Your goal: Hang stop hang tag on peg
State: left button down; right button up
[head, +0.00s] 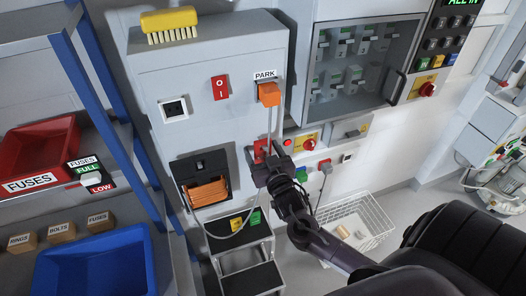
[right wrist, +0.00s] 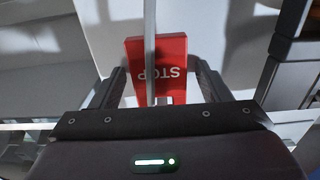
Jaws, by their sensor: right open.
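The red stop tag (right wrist: 172,62) shows between the two fingers of my right gripper (right wrist: 160,88) in the right wrist view. Its white STOP lettering appears upside down. A grey cable (right wrist: 150,30) runs vertically in front of the tag. In the head view the tag (head: 260,151) is a small red patch on the front of the grey cabinet, just beyond the fingertips of my right gripper (head: 262,164). My right gripper is open, with a finger on each side of the tag. I cannot make out the peg. My left gripper is not in view.
The grey cabinet (head: 150,85) carries an orange plug (head: 269,93) under a PARK label, with the cable hanging down. A glass-fronted cupboard (head: 375,60) is at the right. A step stool (head: 245,278) and a white wire basket (head: 375,220) stand below.

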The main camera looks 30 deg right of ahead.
jog(key=b+v, duration=0.2)
jog(key=v, duration=0.5)
jog(key=s+f+n+g+y+b, duration=0.1)
jog(key=s+f+g, duration=0.2)
jog(key=f, duration=0.9)
jog(key=s+f+n+g+b, duration=0.15)
jog(key=s+f, duration=0.25)
jog(key=f, duration=0.8)
jog(key=s+f+n+g+y, duration=0.1)
jog(key=s+f+g, duration=0.2)
jog(key=f, duration=0.9)
jog(key=s+a+f+n+g+y, duration=0.1)
jog(key=s+a+f+g, duration=0.3)
jog(key=s+f, duration=0.6)
jog(key=s+a+f+g+y+b, duration=0.1)
jog(key=s+a+f+g, duration=0.3)
jog(key=s+f, duration=0.6)
jog(key=s+g, duration=0.1)
jog(key=s, duration=0.5)
jog(key=shift+s+a+f+n, duration=0.15)
jog(key=shift+s+a+n, duration=0.05)
jog(key=shift+s+n, duration=0.15)
